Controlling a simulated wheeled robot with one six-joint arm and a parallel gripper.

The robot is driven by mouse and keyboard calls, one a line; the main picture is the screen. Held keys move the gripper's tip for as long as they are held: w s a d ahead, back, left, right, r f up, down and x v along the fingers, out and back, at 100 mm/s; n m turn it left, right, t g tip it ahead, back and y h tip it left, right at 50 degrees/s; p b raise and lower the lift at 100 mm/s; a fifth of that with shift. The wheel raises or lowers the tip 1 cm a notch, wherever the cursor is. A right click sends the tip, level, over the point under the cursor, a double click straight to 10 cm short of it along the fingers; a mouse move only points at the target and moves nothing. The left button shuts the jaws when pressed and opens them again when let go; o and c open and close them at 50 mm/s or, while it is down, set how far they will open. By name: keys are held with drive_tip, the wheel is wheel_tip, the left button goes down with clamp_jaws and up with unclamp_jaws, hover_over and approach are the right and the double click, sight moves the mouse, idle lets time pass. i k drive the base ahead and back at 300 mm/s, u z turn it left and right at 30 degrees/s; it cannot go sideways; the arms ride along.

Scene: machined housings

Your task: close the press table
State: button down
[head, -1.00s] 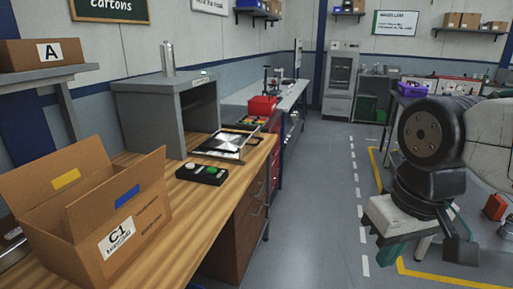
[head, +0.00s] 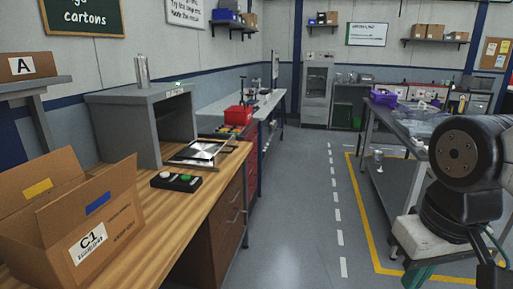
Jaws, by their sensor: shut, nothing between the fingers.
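The press is a grey box-shaped housing (head: 128,130) with an open front, standing on the wooden bench at left. Its press table (head: 202,151), a flat frame with a shiny metal plate, sticks out from the opening toward the right, so it stands open. A black control box (head: 175,181) with a white and a green button lies on the bench in front of it. Part of my arm shows at the right edge, well away from the press. My gripper is not visible in this view.
An open carton marked C1 (head: 88,243) stands on the near left of the wooden bench (head: 160,224). A red bin (head: 238,115) sits beyond the press. A grey table (head: 408,125) with goods stands at right. The aisle floor (head: 300,205) is clear.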

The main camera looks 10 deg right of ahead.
sight(209, 154)
drive_tip(key=z, duration=0.35)
drive_tip(key=i, duration=1.45)
drive_tip(key=u, duration=0.35)
